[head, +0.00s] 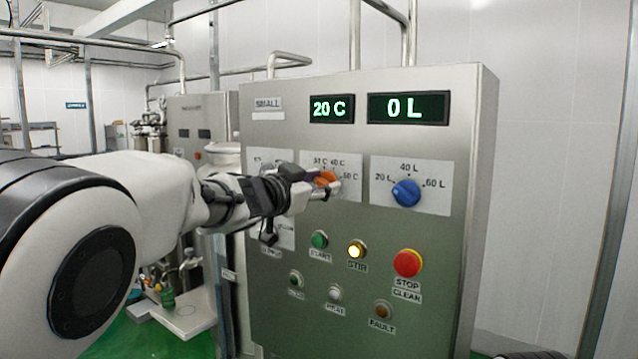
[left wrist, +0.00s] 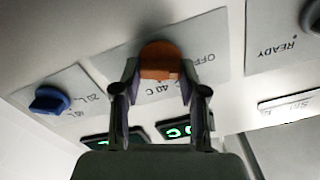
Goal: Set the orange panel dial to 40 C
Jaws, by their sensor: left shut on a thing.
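The orange dial (head: 324,179) sits on a white scale plate on the steel control panel (head: 275,335). Marks around it include 40 C and others partly covered by my gripper. My left gripper (head: 328,181) comes in from the left and is shut on the orange dial. In the left wrist view, the orange dial (left wrist: 159,58) is between the two fingertips, with 40 C printed nearby. The green temperature display (head: 332,109) reads 20 C. My right gripper is not in view.
A blue dial (head: 406,193) is to the right, under a display (head: 408,108) reading 0 L. Below are a green START button (head: 319,240), a lit yellow STIR button (head: 357,249) and a red STOP button (head: 408,263).

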